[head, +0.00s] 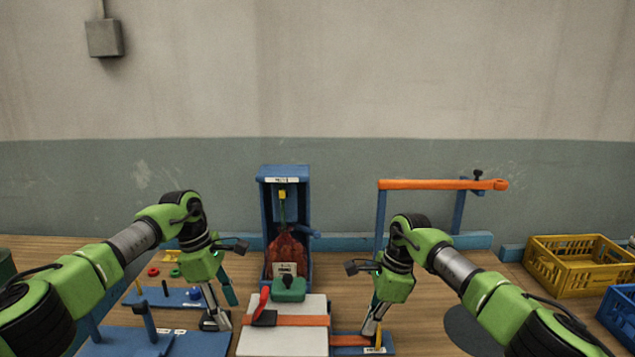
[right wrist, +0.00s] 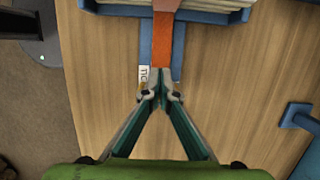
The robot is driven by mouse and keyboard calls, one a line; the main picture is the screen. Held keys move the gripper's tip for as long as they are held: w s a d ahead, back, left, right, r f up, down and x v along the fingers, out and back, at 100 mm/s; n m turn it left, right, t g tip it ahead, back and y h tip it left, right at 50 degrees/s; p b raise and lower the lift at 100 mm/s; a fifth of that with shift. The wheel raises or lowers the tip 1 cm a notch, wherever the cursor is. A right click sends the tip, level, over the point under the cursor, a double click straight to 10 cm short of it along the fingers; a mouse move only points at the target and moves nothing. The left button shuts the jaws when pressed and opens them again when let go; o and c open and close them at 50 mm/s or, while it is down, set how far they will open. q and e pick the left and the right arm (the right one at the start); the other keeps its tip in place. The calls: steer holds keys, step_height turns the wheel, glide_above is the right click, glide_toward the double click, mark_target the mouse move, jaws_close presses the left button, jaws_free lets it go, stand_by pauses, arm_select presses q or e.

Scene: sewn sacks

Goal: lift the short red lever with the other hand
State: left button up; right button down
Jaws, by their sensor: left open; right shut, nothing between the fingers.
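The short red lever (head: 264,299) stands up from a black buckle (head: 264,318) on an orange strap (head: 300,320), which crosses a pale flat stack (head: 283,341). My left gripper (head: 215,322) is open and empty, just left of the stack and apart from the lever. My right gripper (head: 371,338) is low to the right of the stack, by the strap's end. In the right wrist view its fingertips (right wrist: 161,97) are shut with nothing between them, at the end of the orange strap (right wrist: 163,55). The lever is not in that view.
A green block (head: 289,290) sits at the stack's back edge. Behind it, a blue stand (head: 261,215) holds a red sack (head: 287,249). A long orange bar (head: 430,184) is at the back right. A yellow crate (head: 571,284) stands far right. Blue peg boards (head: 130,343) lie left.

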steer(key=shift+d+f, duration=0.1)
steer(key=shift+d, duration=0.1)
arm_select(q)
steer(key=d+v, duration=0.1)
steer(key=v, duration=0.6)
steer(key=shift+d+r, duration=0.2)
steer(key=shift+d, duration=0.15)
